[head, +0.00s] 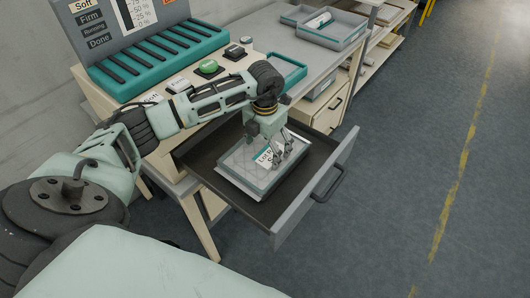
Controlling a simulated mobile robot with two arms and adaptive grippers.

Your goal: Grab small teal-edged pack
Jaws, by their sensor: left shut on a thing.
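The teal-edged pack (240,167) lies in the open drawer (210,171). It is flat and pale grey, with a thin teal edge and a white label bearing dark print. My left gripper (282,160) reaches down into the drawer from above. Its fingers are closed on the right part of the pack, next to the label. The fingers and wrist hide some of the pack, so I cannot tell whether it is raised off the drawer floor. My right gripper is not in view.
A teal-slotted device with a display (160,62), a green button (208,66) and a small teal tray (287,68) sit on the worktop above the drawer. A grey bin (345,38) stands farther back. The drawer front (318,190) juts right; open floor lies beyond.

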